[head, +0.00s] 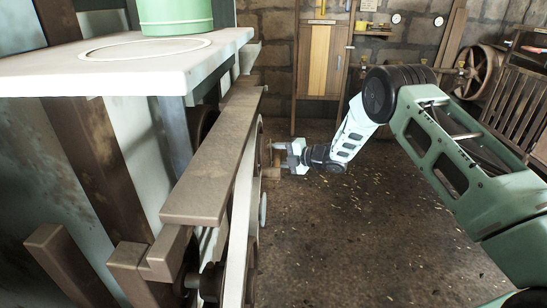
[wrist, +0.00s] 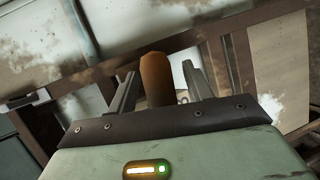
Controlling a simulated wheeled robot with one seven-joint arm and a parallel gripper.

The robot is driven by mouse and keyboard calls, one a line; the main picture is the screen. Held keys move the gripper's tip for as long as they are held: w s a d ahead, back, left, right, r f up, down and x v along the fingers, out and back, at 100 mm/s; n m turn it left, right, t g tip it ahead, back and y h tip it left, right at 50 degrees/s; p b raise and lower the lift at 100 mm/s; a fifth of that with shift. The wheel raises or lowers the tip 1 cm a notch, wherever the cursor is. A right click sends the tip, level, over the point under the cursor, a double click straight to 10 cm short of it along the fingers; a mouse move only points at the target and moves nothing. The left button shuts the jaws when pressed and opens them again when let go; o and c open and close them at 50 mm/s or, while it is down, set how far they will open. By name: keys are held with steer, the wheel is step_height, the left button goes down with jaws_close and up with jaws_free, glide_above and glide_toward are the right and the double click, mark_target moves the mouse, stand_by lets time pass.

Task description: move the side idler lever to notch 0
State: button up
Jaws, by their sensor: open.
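My gripper (head: 281,157) reaches to the machine's right side in the head view, at the end of my outstretched arm. In the wrist view my gripper (wrist: 160,85) is open, with one finger on each side of a brown, round-topped handle (wrist: 156,76). The handle looks like the grip of the side idler lever. It stands between the fingers, with a gap seen at its right; contact on the left is unclear. Its lower part is hidden behind the gripper's front plate. In the head view the lever is hard to make out, and no notches or notch numbers can be read.
The machine's brown beam (head: 215,160) and white belt (head: 240,225) run close to the left of my gripper. A white table top (head: 130,70) carries a green canister (head: 175,15). The floor (head: 340,240) to the right is clear. A slatted bench (head: 520,105) stands far right.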

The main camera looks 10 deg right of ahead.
steer(key=shift+w+a+f, duration=0.1)
steer(key=shift+w+a, duration=0.35)
steer(key=shift+a, duration=0.1)
jaws_close()
step_height(320, 180, up, 2)
steer(key=n+b, duration=0.1)
steer(key=b, duration=0.1)
steer(key=shift+w+r+n+t+b, duration=0.1)
steer(key=shift+r+n+t+b, duration=0.2)
steer(key=shift+n+t, duration=0.1)
steer(key=shift+s+r+n+t+y+b, duration=0.2)
steer(key=shift+r+n+t+y+b, duration=0.15)
steer(key=shift+r+n+b, duration=0.5)
steer(key=shift+s+r+n+t+y+b, duration=0.3)
steer(key=shift+r+n+b, duration=0.25)
steer(key=shift+r+b, duration=0.55)
steer(key=shift+w+r, duration=0.1)
jaws_free()
